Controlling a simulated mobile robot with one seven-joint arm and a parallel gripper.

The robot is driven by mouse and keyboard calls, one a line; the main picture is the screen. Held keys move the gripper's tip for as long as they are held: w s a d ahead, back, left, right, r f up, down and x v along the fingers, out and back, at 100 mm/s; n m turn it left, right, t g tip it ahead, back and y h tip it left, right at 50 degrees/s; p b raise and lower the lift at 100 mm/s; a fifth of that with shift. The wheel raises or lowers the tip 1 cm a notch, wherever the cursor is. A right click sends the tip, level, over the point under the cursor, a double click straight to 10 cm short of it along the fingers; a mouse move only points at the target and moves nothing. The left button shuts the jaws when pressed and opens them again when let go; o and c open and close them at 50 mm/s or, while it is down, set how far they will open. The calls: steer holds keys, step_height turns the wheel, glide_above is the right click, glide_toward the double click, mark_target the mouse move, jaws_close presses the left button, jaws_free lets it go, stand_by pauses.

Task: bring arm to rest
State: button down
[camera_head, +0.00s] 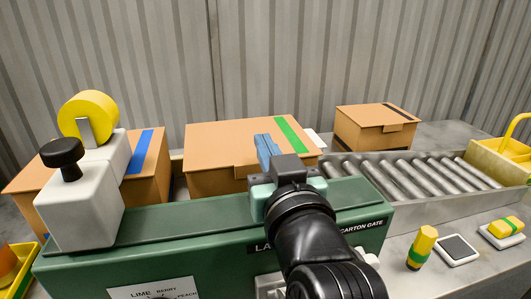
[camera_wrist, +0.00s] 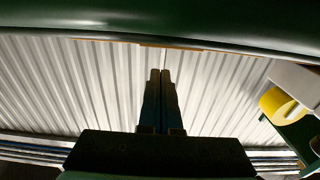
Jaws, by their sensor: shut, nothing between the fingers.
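My gripper (camera_head: 267,149) is in the middle of the head view, above the green carton gate machine (camera_head: 190,240), with its blue-grey fingers pointing up and away. The fingers are together and empty. They also show together in the wrist view (camera_wrist: 160,75), against the pale corrugated wall. My black arm reaches up from the bottom of the head view and covers part of the machine's front and its lettering. The gripper overlaps the right part of the middle cardboard box in the picture; I cannot tell the distance between them.
Cardboard boxes stand behind the machine: one with blue tape (camera_head: 150,175), one with green tape (camera_head: 225,150), one with dark tape (camera_head: 375,125). A roller conveyor (camera_head: 410,178) runs right. A yellow roll (camera_head: 88,113) sits at left.

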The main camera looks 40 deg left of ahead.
step_height(320, 180, up, 8)
steer(key=p, duration=0.2)
steer(key=s+d+r+m+t+h, duration=0.3)
steer(key=d+r+t+h, duration=0.25)
steer(key=d, duration=0.25)
steer(key=s+d+r+m+t+h, duration=0.2)
steer(key=d+r+m+t+h, duration=0.3)
steer(key=d, duration=0.3)
steer(key=s+d+r+m+t+h, duration=0.25)
steer(key=d+r+t+h, duration=0.2)
steer(key=d+r, duration=0.35)
step_height(320, 180, up, 14)
steer(key=y+p, duration=0.1)
steer(key=p, duration=1.4)
steer(key=shift+w+a+f+n, duration=0.15)
steer(key=shift+w+f+n, duration=0.15)
steer(key=shift+n, duration=0.15)
